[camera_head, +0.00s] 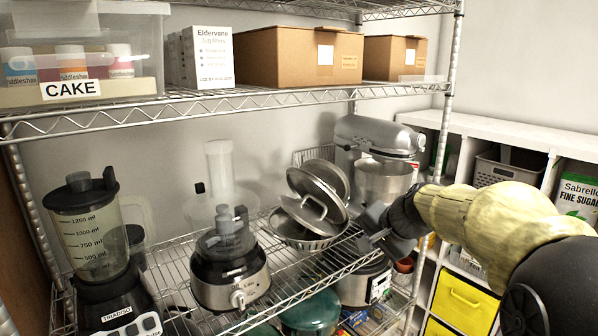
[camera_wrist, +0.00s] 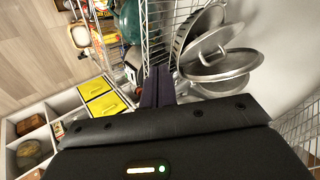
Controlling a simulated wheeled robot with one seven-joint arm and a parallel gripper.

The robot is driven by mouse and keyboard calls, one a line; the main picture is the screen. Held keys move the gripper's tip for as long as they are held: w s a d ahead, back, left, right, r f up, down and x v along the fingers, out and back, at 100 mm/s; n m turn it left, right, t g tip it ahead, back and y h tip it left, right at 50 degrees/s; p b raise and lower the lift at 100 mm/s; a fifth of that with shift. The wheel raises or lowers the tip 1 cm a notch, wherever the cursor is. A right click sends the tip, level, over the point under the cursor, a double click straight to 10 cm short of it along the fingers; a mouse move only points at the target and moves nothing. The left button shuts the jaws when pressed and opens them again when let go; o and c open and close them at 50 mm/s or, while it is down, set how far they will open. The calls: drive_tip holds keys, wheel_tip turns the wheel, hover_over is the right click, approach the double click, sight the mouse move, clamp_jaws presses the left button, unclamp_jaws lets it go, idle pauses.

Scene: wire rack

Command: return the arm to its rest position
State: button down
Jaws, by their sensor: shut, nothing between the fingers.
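My arm, with a yellowish sleeve, reaches in from the right in the head view. My gripper (camera_head: 372,240) is at the front edge of the wire rack's middle shelf, in front of the stand mixer and right of the pot lids. In the wrist view my gripper (camera_wrist: 158,72) shows its two dark fingers together, with nothing between them. The fingers point toward the wire shelf (camera_wrist: 153,40). Whether they touch the wires I cannot tell.
Metal lids (camera_head: 318,205), a stand mixer (camera_head: 375,140), a food processor (camera_head: 230,270) and a blender (camera_head: 95,250) stand on the shelf. Boxes (camera_head: 290,57) sit above. A white cubby unit (camera_head: 510,130) with yellow bins (camera_head: 463,302) stands at right, close to my arm.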

drive_tip(key=s+f+n+g+h, duration=0.3)
drive_tip(key=s+f+n+g, duration=0.2)
drive_tip(key=s+f, duration=1.5)
drive_tip(key=s+n, duration=0.1)
drive_tip(key=n, duration=0.2)
drive_tip(key=shift+s+d+f+h, duration=0.3)
drive_tip(key=shift+d+h, duration=0.05)
drive_tip(key=shift+h, duration=0.05)
drive_tip(key=shift+w, duration=0.15)
